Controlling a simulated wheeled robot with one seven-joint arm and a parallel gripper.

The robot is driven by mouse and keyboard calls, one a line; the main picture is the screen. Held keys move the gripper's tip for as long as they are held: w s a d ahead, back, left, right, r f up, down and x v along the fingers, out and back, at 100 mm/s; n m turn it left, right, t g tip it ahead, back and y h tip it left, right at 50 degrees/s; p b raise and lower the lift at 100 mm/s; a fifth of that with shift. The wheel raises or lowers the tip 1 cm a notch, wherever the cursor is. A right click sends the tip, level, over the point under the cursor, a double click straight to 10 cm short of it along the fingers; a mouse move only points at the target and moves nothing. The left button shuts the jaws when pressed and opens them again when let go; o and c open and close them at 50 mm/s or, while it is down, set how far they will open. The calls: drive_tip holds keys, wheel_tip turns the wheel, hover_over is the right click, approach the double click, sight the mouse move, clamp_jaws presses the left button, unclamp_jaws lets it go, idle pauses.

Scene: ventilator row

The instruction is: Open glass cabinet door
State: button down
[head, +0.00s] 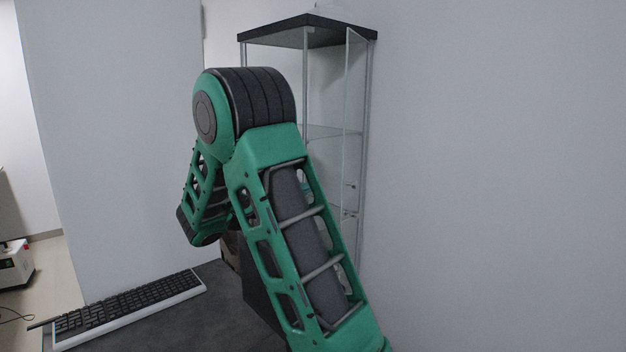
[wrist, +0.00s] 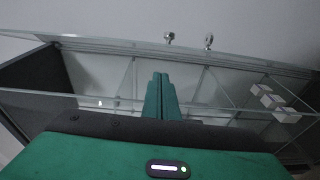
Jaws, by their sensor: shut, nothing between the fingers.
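The glass cabinet (head: 307,34) has a dark top and clear panes and stands against the wall in the head view. Its glass door (head: 355,110) is ajar, standing at an angle to the frame. In the wrist view the door (wrist: 110,43) runs across the top, with two small metal knobs (wrist: 209,41) on it. My gripper (wrist: 161,76) is shut and empty, its green fingers pointing toward the door by the cabinet opening. I cannot tell whether they touch the glass. In the head view my arm hides the gripper and part of the cabinet.
Small white boxes (wrist: 275,103) are in the cabinet at the right of the wrist view. A black keyboard (head: 130,308) lies on a dark desk (head: 215,315) at the lower left. A plain wall (head: 500,150) stands close right of the cabinet.

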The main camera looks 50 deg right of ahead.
drive_tip(key=s+d, duration=0.1)
drive_tip(key=d, duration=0.9)
drive_tip(key=shift+s+d+r+n, duration=0.25)
drive_tip(key=shift+d+n, duration=0.05)
drive_tip(key=shift+d, duration=0.05)
drive_tip(key=shift+a+t, duration=0.2)
drive_tip(key=shift+t, duration=0.1)
